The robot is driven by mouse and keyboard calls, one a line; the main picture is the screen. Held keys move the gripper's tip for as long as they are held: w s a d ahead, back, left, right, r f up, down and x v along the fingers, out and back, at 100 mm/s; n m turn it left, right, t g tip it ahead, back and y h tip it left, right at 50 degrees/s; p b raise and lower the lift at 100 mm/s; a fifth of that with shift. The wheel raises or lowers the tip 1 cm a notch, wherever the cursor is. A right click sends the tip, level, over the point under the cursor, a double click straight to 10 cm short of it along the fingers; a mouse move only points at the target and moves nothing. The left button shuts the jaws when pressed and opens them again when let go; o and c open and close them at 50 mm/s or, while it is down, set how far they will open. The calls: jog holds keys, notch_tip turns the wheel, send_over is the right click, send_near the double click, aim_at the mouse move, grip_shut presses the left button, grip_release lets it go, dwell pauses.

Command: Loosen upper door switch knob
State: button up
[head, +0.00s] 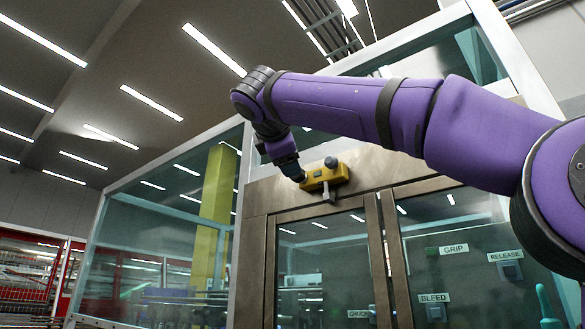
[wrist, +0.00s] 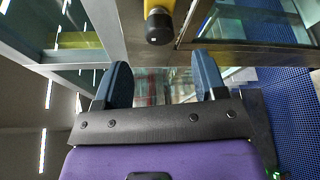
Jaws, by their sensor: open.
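The upper door switch is a yellow box (head: 340,174) on the metal header above the glass doors. A dark round knob (head: 331,162) sits on it. In the wrist view the dark knob (wrist: 160,27) is at the top middle, with a bit of the yellow box (wrist: 152,5) behind it. My gripper (head: 298,177) is at the left end of the box in the head view, and its fingertips are hard to make out there. In the wrist view my gripper (wrist: 162,72) is open, its two blue-grey fingers wide apart and empty. The knob is beyond the fingertips, not between them.
Below the header are framed glass doors (head: 312,262). Labels and controls such as GRIP (head: 453,249), RELEASE (head: 504,256) and BLEED (head: 434,297) show at the right. Glass panels (head: 150,225) and a yellow column (head: 213,195) stand at the left.

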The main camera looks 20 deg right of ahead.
jog(key=shift+v, duration=1.5)
jog(key=s+d+f+m+g+y, duration=0.2)
jog(key=s+d+f+m, duration=0.15)
jog(key=f, duration=0.95)
jog(key=s+d+f+m+g+y, duration=0.25)
jog(key=d+f, duration=0.25)
jog(key=f, duration=0.8)
jog(key=s+d+f+m+g+y, duration=0.2)
jog(key=s+d+f, duration=0.2)
jog(key=f, duration=0.8)
jog(key=s+f+m+g+y, duration=0.1)
jog(key=s+f+m, duration=0.2)
jog(key=f, duration=0.5)
jog(key=s+f+m+g+y, duration=0.1)
jog(key=s+f+m+y, duration=0.1)
jog(key=s+f, duration=0.4)
jog(key=shift+d+f+m, duration=0.4)
jog(key=shift+f+m, duration=0.2)
jog(key=shift+f, duration=0.35)
